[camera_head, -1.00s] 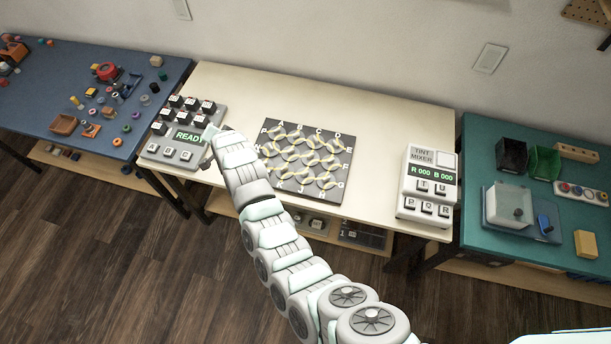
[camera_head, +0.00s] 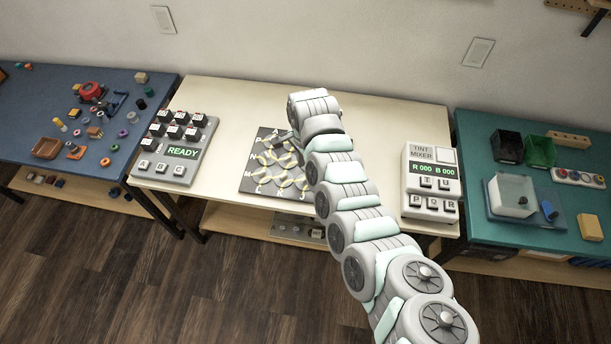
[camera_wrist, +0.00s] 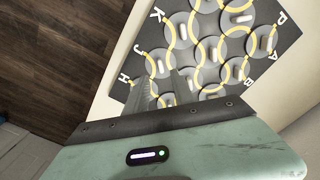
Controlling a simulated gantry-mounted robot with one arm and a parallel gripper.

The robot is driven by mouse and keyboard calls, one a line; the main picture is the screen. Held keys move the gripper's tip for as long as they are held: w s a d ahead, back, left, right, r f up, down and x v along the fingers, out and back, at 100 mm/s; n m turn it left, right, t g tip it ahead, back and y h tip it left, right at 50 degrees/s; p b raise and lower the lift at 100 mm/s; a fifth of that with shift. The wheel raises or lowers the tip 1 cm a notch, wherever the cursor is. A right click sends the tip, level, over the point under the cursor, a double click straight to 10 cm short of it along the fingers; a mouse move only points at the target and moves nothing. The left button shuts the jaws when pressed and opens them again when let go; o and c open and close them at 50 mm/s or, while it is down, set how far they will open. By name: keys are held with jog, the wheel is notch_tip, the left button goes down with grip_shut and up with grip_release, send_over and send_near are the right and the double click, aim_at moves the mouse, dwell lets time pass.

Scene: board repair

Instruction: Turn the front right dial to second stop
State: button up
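The dark board (camera_head: 262,186) lies on the cream table, with rows of round grey dials carrying yellow arcs and white bars. My arm hides its right part in the head view. The corner by H, where the front right dial sits, is partly covered by my fingers.
A keypad box (camera_head: 182,152) reading READY stands left of the board. A tint mixer box (camera_head: 432,170) stands to the right. A blue table (camera_head: 60,100) with small parts is at left, a green table (camera_head: 545,235) with bins at right.

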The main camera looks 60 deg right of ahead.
aim_at(305, 180)
jog(key=shift+f+b, duration=0.6)
jog(key=shift+f, duration=2.7)
jog(key=shift+w, duration=0.1)
grip_shut()
